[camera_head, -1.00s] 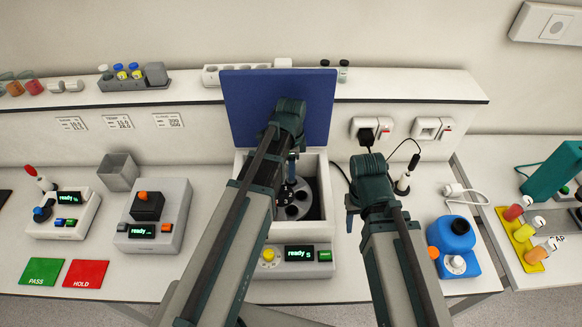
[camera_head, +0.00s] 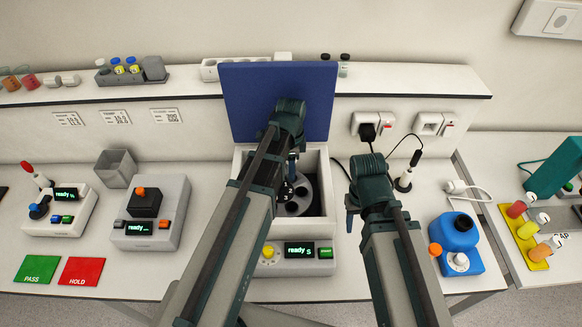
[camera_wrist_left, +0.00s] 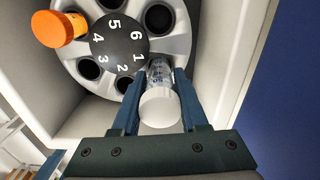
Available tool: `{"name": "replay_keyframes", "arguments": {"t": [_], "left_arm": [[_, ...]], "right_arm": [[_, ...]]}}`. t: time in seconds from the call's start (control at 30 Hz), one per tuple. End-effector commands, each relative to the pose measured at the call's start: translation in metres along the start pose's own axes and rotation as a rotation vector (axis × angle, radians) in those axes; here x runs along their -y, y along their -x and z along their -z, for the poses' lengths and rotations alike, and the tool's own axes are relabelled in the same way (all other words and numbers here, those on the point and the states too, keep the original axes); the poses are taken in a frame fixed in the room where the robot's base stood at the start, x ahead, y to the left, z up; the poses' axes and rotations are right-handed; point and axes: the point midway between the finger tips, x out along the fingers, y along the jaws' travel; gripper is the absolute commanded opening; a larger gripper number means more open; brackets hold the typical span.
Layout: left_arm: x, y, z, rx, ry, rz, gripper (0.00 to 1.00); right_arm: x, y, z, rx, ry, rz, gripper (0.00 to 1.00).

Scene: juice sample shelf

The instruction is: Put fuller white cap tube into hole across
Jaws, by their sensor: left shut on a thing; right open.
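My left gripper (camera_head: 291,170) reaches down into the open centrifuge (camera_head: 325,232). In the left wrist view its blue fingers (camera_wrist_left: 158,112) are shut on a clear tube with a white cap (camera_wrist_left: 160,107). The tube's lower end is at the rotor (camera_wrist_left: 178,45) beside number 1; I cannot tell how deep it sits in that hole. An orange-capped tube (camera_wrist_left: 58,29) stands in the opposite hole, near number 4. The other visible holes look empty. My right gripper (camera_head: 350,216) is open and empty, right of the centrifuge.
The raised blue lid (camera_head: 250,105) stands behind the rotor. A blue device (camera_head: 455,245) and a dark-tipped tool in a white holder (camera_head: 405,181) are on the right. Several capped tubes stand in a shelf rack (camera_head: 130,76). A grey box device (camera_head: 150,220) is left of the centrifuge.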

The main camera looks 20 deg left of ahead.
Motion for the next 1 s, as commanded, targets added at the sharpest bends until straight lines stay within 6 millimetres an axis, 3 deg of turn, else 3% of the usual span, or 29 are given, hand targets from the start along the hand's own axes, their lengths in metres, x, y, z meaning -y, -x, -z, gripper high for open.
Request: {"name": "replay_keyframes", "arguments": {"t": [1.0], "left_arm": [[0.000,-0.015,0.000,0.000,0.000,0.000,0.00]], "right_arm": [[0.001,-0.015,0.001,0.000,0.000,0.000,0.50]]}}
